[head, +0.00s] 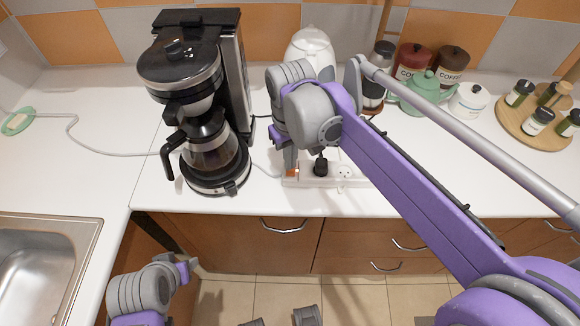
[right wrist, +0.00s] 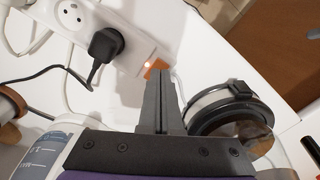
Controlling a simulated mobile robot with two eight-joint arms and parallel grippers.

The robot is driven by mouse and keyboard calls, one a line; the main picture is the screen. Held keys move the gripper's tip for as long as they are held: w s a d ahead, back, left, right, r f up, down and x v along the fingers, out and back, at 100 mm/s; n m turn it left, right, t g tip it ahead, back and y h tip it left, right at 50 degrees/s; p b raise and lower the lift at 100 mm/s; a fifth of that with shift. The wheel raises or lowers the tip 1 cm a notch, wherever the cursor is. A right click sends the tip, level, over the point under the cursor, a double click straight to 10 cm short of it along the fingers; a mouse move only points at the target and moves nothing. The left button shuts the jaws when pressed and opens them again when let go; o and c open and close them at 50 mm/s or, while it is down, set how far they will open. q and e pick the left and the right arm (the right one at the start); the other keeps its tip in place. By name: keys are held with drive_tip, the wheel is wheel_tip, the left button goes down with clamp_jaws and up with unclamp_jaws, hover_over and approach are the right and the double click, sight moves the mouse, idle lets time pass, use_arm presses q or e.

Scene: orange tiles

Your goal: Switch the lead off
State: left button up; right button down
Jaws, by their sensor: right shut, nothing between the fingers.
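The lead is a white power strip (head: 312,183) lying on the counter to the right of the coffee maker. In the right wrist view the strip (right wrist: 70,19) runs from the upper left and ends in an orange switch (right wrist: 155,68). A black plug (right wrist: 105,43) sits in a socket near the switch. My right gripper (head: 290,170) is shut and empty, pointing down at the switch end. In the wrist view its fingertips (right wrist: 158,76) partly cover the switch; I cannot tell whether they touch it. My left gripper (head: 190,265) hangs low in front of the counter; its jaw opening is unclear.
A black coffee maker (head: 195,75) with a glass jug (head: 213,150) stands close left of the strip. A white kettle (head: 312,45), canisters (head: 415,58), a green teapot (head: 425,90) and a round spice tray (head: 512,125) stand behind and right. A sink (head: 45,222) is at left.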

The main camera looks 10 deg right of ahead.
sight(291, 172)
use_arm(q)
drive_tip(key=shift+s+f+b, duration=0.2)
drive_tip(key=shift+f+b, duration=0.45)
drive_tip(key=shift+f, duration=0.05)
use_arm(e)
drive_tip(key=shift+f, duration=1.1)
use_arm(q)
drive_tip(key=shift+r, duration=0.1)
use_arm(e)
drive_tip(key=shift+r, duration=0.1)
drive_tip(key=shift+r+p, duration=2.4)
drive_tip(key=shift+r, duration=1.05)
use_arm(q)
drive_tip(key=r, duration=0.1)
drive_tip(key=w+r, duration=0.1)
drive_tip(key=r, duration=0.3)
drive_tip(key=shift+w+r, duration=0.25)
drive_tip(key=shift+w, duration=0.05)
drive_tip(key=shift+s, duration=0.1)
use_arm(e)
drive_tip(key=shift+f, duration=0.15)
